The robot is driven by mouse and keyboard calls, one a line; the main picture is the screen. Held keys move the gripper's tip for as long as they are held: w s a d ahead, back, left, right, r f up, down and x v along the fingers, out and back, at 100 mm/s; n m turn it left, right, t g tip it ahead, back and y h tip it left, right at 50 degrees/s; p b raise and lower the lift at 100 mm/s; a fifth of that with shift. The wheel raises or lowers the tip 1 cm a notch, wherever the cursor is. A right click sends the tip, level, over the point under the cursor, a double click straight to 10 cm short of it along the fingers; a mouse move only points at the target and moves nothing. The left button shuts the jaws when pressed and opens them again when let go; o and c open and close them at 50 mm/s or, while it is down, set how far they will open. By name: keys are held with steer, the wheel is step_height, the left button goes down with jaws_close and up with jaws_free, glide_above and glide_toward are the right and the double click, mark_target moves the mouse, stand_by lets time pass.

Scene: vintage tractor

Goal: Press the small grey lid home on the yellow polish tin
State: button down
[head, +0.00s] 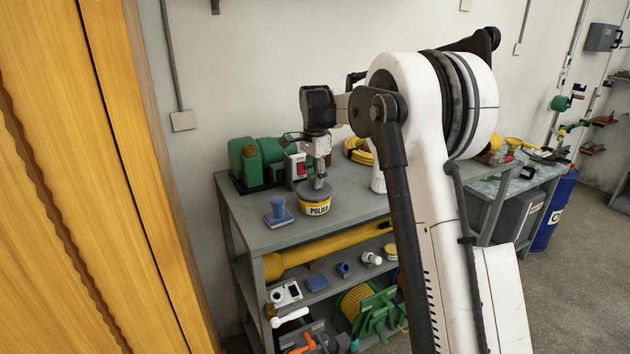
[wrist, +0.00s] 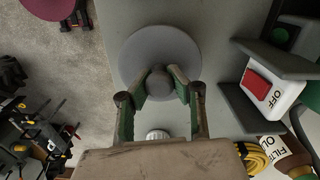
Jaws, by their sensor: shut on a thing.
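The yellow polish tin (head: 315,208) stands upright on the top of the grey bench, its dark lettering facing the head camera. The small grey lid (head: 314,192) is at the tin's mouth, and I cannot tell whether it is fully seated. In the wrist view the lid is a round grey disc (wrist: 158,48) with a knob (wrist: 160,82) in its middle, hiding the tin below. My gripper (head: 318,182) is above the tin, pointing down. In the wrist view its two green-sided fingers (wrist: 161,80) are shut on the knob from both sides.
A blue stamp-like block (head: 278,210) stands left of the tin on the bench (head: 245,235). Behind are a green machine (head: 262,158), a switch box with a red OFF button (wrist: 258,84) and a yellow coil (head: 357,150). The bench front beside the tin is clear.

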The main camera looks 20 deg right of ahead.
steer(key=shift+f+b, duration=0.4)
steer(key=shift+f, duration=0.25)
steer(key=c, duration=1.5)
jaws_free()
steer(key=shift+c, duration=0.2)
